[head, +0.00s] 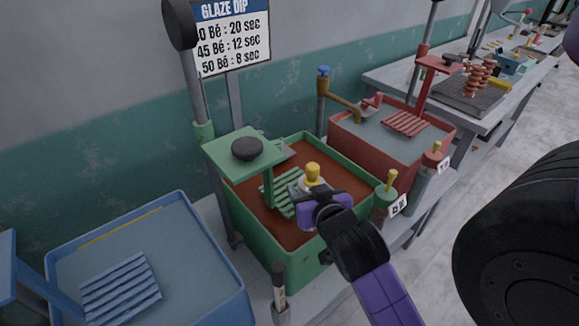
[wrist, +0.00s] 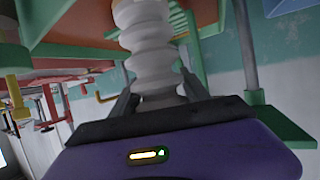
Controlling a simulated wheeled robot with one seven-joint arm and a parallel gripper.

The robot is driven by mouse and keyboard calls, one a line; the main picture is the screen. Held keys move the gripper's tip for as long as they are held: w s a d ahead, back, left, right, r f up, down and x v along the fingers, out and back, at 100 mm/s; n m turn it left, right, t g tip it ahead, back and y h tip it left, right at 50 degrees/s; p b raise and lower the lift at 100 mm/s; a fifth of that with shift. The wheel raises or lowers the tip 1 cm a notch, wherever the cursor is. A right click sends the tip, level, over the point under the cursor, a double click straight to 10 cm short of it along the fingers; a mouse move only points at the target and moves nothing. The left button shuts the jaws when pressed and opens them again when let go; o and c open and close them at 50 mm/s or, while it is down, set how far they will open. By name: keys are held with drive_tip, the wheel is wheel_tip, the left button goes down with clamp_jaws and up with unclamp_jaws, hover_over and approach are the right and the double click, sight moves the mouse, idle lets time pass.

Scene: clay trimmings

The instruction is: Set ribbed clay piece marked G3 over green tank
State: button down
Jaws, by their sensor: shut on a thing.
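The ribbed clay piece (wrist: 152,50) is whitish and sits between the two fingers of my gripper (wrist: 158,92) in the wrist view. My gripper is shut on it. In the head view my gripper (head: 313,195) holds the piece (head: 312,183), whose top is yellow, and its ribs are mostly hidden by the fingers. No G3 mark is legible. The green tank (head: 262,232) holds brown-red liquid and has a green slatted rack. The piece appears above the tank's opening, towards its right part; its exact height cannot be told.
A green plate with a dark knob (head: 247,149) stands over the tank's left side. A red tank (head: 388,147) is behind to the right, and a blue tank (head: 193,240) is at the front left. A glaze sign (head: 232,38) is behind.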

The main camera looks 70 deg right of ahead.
drive_tip(key=shift+w+d+f, duration=0.2)
drive_tip(key=shift+w+d, duration=1.1)
drive_tip(key=shift+d, duration=0.5)
drive_tip(key=shift+w+d+f, duration=0.25)
drive_tip(key=shift+w+d, duration=1.1)
drive_tip(key=shift+d, duration=0.5)
drive_tip(key=shift+w+d+f, duration=0.2)
drive_tip(key=shift+w+d, duration=1.1)
drive_tip(key=shift+d, duration=0.5)
drive_tip(key=shift+f, duration=0.15)
drive_tip(key=c, duration=0.5)
unclamp_jaws()
drive_tip(key=shift+f, duration=0.1)
